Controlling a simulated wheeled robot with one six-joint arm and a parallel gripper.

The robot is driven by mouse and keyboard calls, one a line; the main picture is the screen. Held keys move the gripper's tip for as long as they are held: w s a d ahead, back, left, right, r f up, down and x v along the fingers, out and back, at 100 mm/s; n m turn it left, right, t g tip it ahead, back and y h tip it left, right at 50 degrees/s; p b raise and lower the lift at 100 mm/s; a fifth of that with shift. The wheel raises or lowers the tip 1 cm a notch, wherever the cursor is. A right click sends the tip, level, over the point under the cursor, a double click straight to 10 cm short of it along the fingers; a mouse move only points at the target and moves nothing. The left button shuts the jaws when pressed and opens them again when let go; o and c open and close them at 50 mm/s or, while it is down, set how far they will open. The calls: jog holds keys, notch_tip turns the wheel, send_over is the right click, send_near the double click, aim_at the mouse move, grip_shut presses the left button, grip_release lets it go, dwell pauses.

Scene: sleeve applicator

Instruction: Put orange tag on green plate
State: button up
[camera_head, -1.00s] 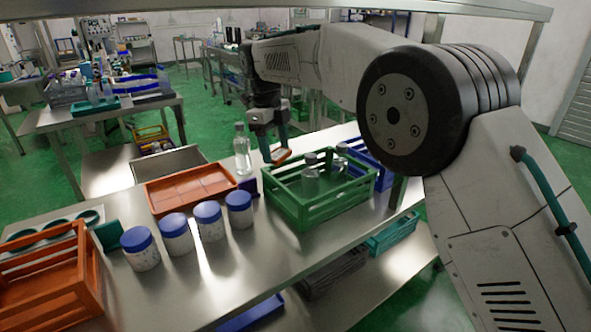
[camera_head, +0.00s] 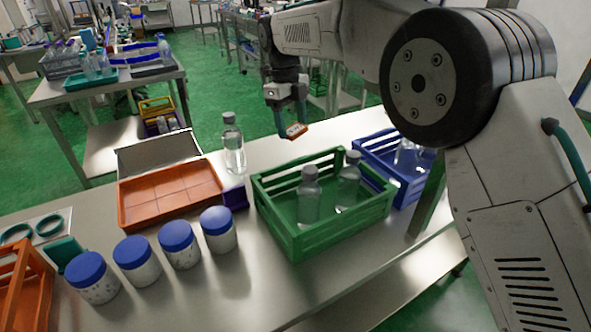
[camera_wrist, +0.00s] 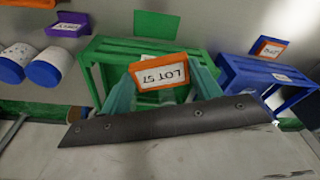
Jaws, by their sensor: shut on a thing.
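My gripper (camera_head: 290,116) is shut on the orange tag (camera_head: 297,131) and holds it in the air beyond the green crate. In the wrist view the orange tag (camera_wrist: 163,73) sits between the teal fingers, its white label reading "LOT 57" upside down. The green plate (camera_wrist: 160,25) shows in the wrist view just past the green crate, apart from the tag, with no tag visible on it. I cannot make it out in the head view.
The green crate (camera_head: 297,241) holds clear bottles; the blue crate (camera_head: 378,163) stands right of it, near another orange-framed tag (camera_wrist: 271,48). A clear bottle (camera_head: 233,150), orange tray (camera_head: 170,190), purple plate (camera_head: 236,197) and several blue-lidded jars (camera_head: 180,246) stand to the left.

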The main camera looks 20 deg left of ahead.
notch_tip(320, 180, down, 10)
jog(key=shift+s+a+r, duration=0.1)
jog(key=shift+a+r, duration=0.05)
jog(key=shift+c, duration=0.8)
jog(key=shift+f, duration=2.8)
jog(key=o, duration=1.1)
jog(key=shift+r, duration=0.1)
notch_tip(320, 180, up, 12)
jog(key=a, duration=0.1)
jog(key=shift+w+a, duration=0.25)
jog(key=shift+a, duration=0.1)
